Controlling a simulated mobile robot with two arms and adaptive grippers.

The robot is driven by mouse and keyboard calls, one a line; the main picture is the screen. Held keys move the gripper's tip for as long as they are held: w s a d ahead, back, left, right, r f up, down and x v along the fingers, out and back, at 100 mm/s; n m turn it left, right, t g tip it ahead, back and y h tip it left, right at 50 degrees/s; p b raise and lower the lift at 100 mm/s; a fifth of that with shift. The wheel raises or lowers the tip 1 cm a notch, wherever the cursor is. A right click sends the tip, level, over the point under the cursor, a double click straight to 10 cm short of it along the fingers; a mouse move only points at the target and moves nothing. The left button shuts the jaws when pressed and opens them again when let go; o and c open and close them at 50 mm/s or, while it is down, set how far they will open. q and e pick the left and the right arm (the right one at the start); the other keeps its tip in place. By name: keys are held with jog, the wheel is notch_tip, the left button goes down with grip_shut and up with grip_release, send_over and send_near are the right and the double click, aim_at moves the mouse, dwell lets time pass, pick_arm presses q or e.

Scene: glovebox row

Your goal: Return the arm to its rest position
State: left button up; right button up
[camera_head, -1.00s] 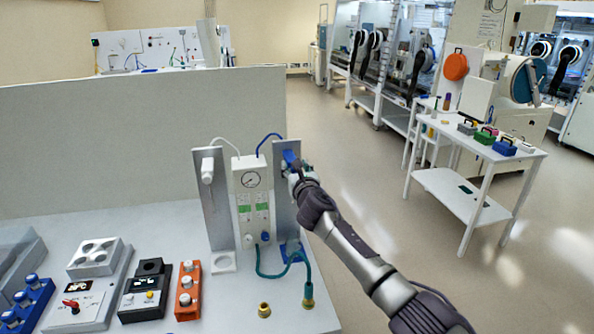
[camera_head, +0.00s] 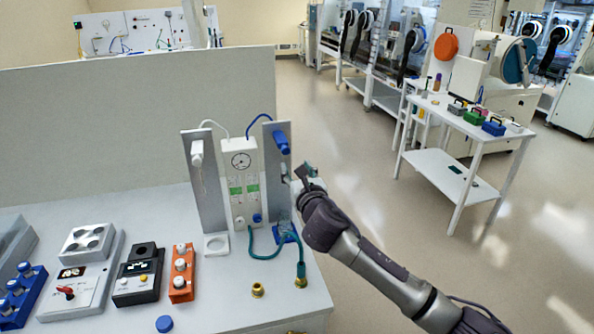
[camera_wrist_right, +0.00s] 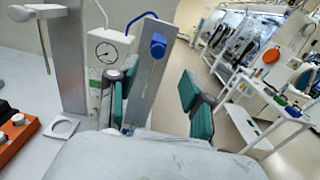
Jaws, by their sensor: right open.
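My right gripper (camera_head: 301,174) is beside the right metal plate of the bench stand, a little below the blue fitting (camera_head: 281,142) at its top. In the right wrist view my right gripper (camera_wrist_right: 158,100) has its two green-padded fingers spread apart with nothing between them. The blue fitting (camera_wrist_right: 158,45) shows beyond the fingers, on the metal plate (camera_wrist_right: 150,85), apart from them. My left gripper is in neither view.
A teal hose (camera_head: 262,257) lies before the stand. A white cart (camera_head: 440,170) stands at right; open floor lies between.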

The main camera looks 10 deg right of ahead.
jog(key=s+d+f+m+g+h, duration=0.1)
jog(key=s+f+m+g, duration=0.6)
jog(key=s+f+m, duration=1.2)
jog(key=s+d+f+m+g, duration=0.1)
jog(key=s+f+m+g, duration=0.15)
jog(key=s+m, duration=0.45)
jog(key=s+d+f+m+g, duration=0.2)
jog(key=s+m+g, duration=0.1)
jog(key=s, duration=0.8)
jog(key=s+d+f+m+g, duration=0.1)
jog(key=s+f+m+g, duration=0.15)
jog(key=s+m, duration=0.5)
jog(key=s+f+n+b, duration=0.25)
jog(key=f+b, duration=0.35)
jog(key=f, duration=2.7)
jog(key=s+d+f+g+b, duration=0.2)
jog(key=s+d+f+b, duration=0.1)
jog(key=s+f, duration=1.4)
jog(key=shift+f, duration=0.9)
